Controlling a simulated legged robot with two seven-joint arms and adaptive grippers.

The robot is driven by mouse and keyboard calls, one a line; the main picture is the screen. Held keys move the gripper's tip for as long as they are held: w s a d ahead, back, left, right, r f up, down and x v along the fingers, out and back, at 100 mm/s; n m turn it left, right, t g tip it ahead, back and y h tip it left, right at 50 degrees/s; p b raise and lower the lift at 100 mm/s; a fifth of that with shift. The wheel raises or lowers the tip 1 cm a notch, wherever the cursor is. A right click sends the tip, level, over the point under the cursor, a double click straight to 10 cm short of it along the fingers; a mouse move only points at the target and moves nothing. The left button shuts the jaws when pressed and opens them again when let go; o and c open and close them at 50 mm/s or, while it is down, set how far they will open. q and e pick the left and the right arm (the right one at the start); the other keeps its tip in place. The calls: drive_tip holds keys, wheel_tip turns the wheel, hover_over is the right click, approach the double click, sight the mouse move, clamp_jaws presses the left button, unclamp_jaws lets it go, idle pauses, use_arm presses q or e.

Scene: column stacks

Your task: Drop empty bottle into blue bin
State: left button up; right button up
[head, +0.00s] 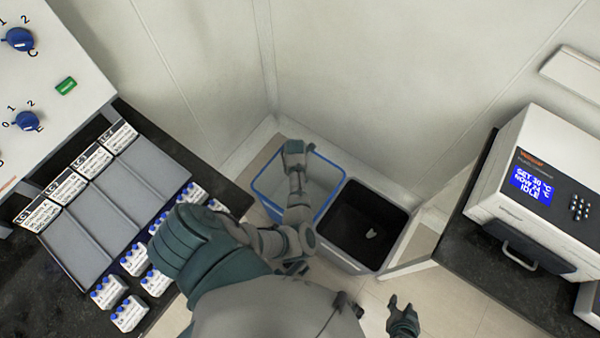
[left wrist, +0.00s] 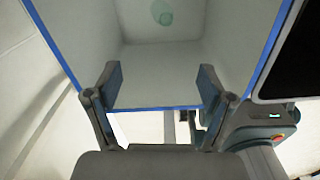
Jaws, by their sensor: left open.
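The blue bin (head: 257,189), pale inside with a blue rim, stands on the floor against the wall. It also fills much of the left wrist view (left wrist: 160,108). A small translucent green thing, probably the bottle (left wrist: 161,12), lies on the pale surface inside it. My left gripper (left wrist: 158,82) is open and empty, its two fingers wide apart over the bin. In the head view the left arm reaches over the bin and hides part of it. My right gripper (head: 403,312) is over the floor at the lower right, its fingers apart and nothing between them.
A black-lined bin (head: 354,222) with a small pale scrap stands right beside the blue bin. On the left, a dark bench holds grey trays (head: 92,213) and several blue-capped bottle racks (head: 128,313). On the right, a white machine (head: 545,190) sits on a black bench.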

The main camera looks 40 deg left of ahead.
use_arm(q)
wheel_tip(320, 180, up, 12)
idle(0.6)
drive_tip(key=shift+f, duration=0.1)
